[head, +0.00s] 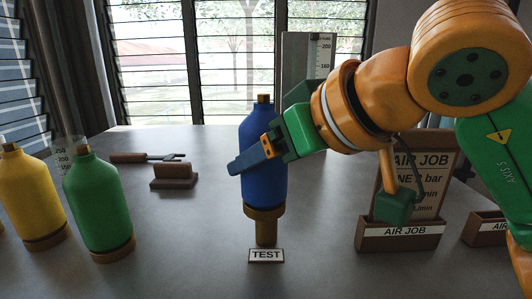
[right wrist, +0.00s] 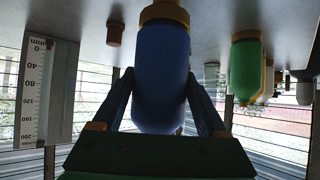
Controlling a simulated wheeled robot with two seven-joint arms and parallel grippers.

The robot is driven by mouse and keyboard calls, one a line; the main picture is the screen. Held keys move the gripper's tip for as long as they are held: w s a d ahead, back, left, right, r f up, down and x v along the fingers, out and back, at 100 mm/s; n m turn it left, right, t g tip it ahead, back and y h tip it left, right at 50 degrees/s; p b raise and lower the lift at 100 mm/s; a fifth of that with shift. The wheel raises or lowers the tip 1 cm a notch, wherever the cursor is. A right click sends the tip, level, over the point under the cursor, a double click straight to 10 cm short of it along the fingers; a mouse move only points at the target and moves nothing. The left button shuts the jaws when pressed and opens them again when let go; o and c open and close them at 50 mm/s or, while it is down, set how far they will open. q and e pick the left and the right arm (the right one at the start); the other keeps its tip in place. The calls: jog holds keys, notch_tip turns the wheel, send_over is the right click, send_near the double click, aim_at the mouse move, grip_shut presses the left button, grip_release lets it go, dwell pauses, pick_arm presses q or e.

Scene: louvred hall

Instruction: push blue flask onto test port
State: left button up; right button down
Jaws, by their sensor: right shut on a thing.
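The blue flask (head: 263,165) is upright with its neck up and a brass collar at its lower end. It also shows in the right wrist view (right wrist: 160,75), where the picture is upside down. Below the collar is a narrower brass stem, the test port (head: 266,233), behind the TEST label (head: 266,255). The collar appears in line with the stem; I cannot tell whether they touch or how far it is seated. My right gripper (head: 252,160) is shut on the flask's body, with a finger on either side in the wrist view (right wrist: 160,105). My left gripper is out of view.
A green flask (head: 100,205) and a yellow flask (head: 33,195) stand at the left. A brown block (head: 174,176) and a fork-like tool (head: 135,157) lie behind. A scale panel (head: 300,65) stands at the back, the AIR JOB sign (head: 425,165) at the right.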

jog(key=shift+f, duration=0.25)
jog(key=shift+r, duration=0.1)
grip_release()
jog(key=shift+s+d+r+p, duration=0.1)
jog(key=shift+r+p, duration=0.2)
jog(key=shift+r, duration=0.05)
jog(key=r+p, duration=0.1)
jog(key=s+r+p, duration=0.1)
jog(key=d+r+p, duration=0.1)
jog(key=r, duration=0.1)
jog(key=shift+s, duration=0.2)
jog(key=shift+v, duration=1)
jog(key=shift+w+r, duration=0.1)
jog(key=shift+r, duration=0.15)
